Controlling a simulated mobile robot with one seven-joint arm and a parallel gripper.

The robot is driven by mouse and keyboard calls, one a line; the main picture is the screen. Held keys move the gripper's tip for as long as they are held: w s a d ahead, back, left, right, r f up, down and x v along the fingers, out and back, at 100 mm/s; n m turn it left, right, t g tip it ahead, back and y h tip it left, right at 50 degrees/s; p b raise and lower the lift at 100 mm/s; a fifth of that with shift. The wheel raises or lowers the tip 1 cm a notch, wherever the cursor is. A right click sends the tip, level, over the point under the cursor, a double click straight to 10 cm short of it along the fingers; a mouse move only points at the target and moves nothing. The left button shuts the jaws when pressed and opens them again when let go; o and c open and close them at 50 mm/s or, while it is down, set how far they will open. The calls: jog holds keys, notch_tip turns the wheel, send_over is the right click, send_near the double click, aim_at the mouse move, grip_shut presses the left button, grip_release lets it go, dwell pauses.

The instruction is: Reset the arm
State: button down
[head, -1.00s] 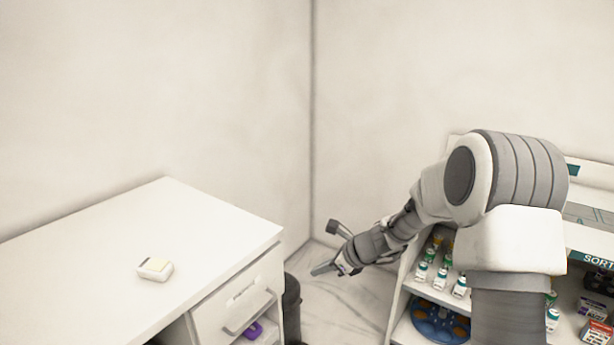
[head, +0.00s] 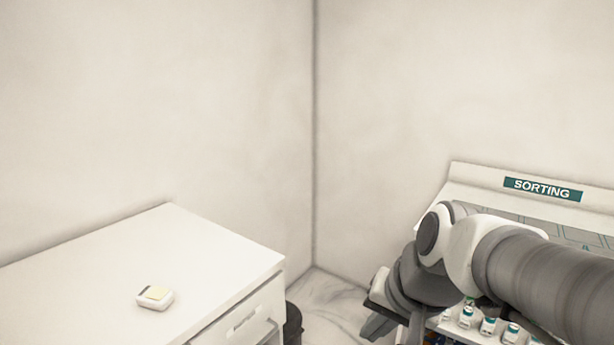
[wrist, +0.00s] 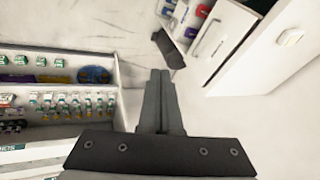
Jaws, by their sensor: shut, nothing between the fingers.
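My gripper shows in the wrist view (wrist: 160,100) with its two dark fingers together and nothing between them. It hangs over the pale floor, between the shelf unit on the left and the drawer desk on the right. In the head view my arm reaches in from the right and bends down in front of the shelf unit. The fingertips are hard to make out there.
The sorting shelf (head: 475,190) at right holds several bottles (head: 488,326). An open drawer (wrist: 204,42) shows in the wrist view.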

jog(key=s+d+n+h, duration=0.2)
jog(key=s+d+n, duration=0.2)
jog(key=s, duration=0.3)
notch_tip(320, 180, up, 13)
jog(key=p, duration=1.2)
jog(key=shift+s+d+t, duration=0.25)
jog(key=shift+s+t, duration=0.1)
jog(key=shift+t, duration=0.05)
